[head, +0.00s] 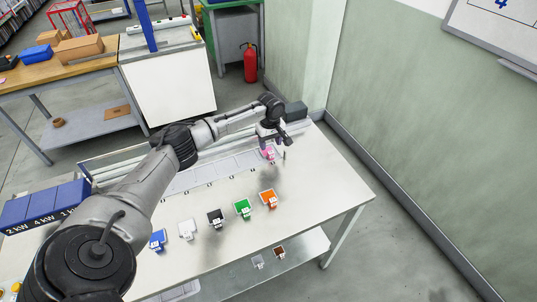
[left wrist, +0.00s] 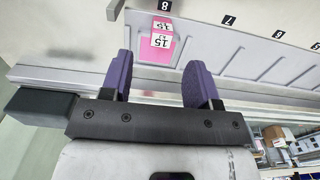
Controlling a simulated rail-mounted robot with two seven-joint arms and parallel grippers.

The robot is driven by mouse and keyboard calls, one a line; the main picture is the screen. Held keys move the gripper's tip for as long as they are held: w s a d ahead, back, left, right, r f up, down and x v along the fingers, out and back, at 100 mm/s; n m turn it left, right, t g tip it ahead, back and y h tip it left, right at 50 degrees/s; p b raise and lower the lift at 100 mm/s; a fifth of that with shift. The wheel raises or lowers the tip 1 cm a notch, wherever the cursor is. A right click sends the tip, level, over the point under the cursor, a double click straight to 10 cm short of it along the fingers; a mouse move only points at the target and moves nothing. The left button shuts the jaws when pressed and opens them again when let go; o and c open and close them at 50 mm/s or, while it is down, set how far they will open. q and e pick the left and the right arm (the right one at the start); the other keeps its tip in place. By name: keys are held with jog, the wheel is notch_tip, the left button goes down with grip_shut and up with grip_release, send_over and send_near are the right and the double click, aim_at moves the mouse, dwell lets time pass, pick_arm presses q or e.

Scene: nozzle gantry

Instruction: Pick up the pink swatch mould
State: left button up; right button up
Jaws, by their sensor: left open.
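The pink swatch mould (head: 268,154) sits at the far right end of the pale slotted rack (head: 215,170) on the white table. In the left wrist view the pink mould (left wrist: 160,52) carries a white block marked 15 and lies by the slot label 8. My left gripper (head: 273,149) is over the mould in the head view and partly hides it. In the left wrist view its two purple fingers (left wrist: 160,72) are open, with the mould showing beyond and between them. I cannot tell the exact height gap. My right gripper is not in view.
Blue (head: 157,240), white (head: 187,229), black (head: 216,218), green (head: 243,208) and orange (head: 269,198) swatch moulds stand in a row nearer the table's front. Blue boxes (head: 45,208) stand at the left. A rail runs behind the rack. A wall (head: 430,130) is at right.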

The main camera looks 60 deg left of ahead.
pick_arm(q)
jog(key=shift+f+b, duration=0.65)
jog(key=shift+f, duration=2)
jog(key=c, duration=1)
